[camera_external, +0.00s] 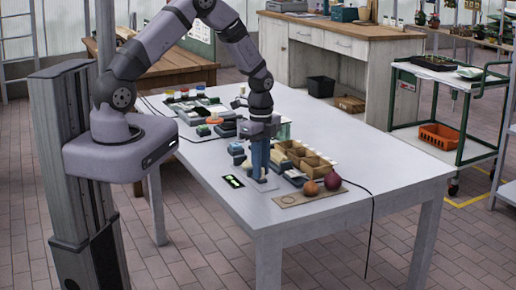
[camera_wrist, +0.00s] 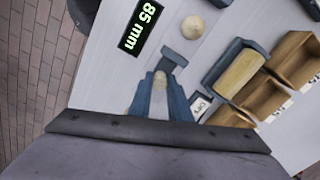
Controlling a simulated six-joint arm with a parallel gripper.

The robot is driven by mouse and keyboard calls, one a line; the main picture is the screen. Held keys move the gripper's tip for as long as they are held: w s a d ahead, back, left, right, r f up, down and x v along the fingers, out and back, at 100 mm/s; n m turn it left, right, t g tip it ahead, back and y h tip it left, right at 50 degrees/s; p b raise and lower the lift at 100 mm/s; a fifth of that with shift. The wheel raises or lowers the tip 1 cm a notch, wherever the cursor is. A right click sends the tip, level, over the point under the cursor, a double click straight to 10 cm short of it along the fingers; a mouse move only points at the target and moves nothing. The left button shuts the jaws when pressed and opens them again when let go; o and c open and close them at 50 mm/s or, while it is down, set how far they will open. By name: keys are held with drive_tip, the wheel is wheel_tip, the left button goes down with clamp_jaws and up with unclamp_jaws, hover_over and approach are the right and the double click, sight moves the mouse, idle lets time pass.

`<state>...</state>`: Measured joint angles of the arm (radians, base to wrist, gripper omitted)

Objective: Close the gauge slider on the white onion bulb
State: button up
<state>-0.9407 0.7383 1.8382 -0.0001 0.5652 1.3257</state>
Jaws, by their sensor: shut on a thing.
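The white onion bulb (camera_wrist: 193,26) is a pale round ball near the top of the wrist view, beside the black display (camera_wrist: 142,27), which reads 85 mm in green. The display also shows in the outside view (camera_external: 233,181). The blue-grey gauge slider (camera_wrist: 172,57) has a flat crossbar facing the bulb, with a clear gap between them. My gripper (camera_wrist: 158,80) is shut on the slider's near end, where a small tan tip shows between the fingers. In the outside view my gripper (camera_external: 260,172) points down at the table; I cannot make out the bulb there.
A dark tray with a tan block (camera_wrist: 238,72) and open wooden bins (camera_wrist: 263,95) stand close on the right. A brown onion (camera_external: 310,188) and a red onion (camera_external: 332,181) lie on a board near the table's front edge.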

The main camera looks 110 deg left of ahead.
drive_tip(key=shift+s+a+p, duration=0.3)
drive_tip(key=shift+s+a, duration=1.55)
drive_tip(key=shift+a, duration=0.05)
idle(3.1)
drive_tip(key=o, duration=1.6)
drive_tip(key=shift+c, duration=0.2)
drive_tip(key=shift+r, duration=0.1)
wheel_tip(320, 180, up, 7)
drive_tip(key=p, duration=0.5)
drive_tip(key=shift+p, duration=0.3)
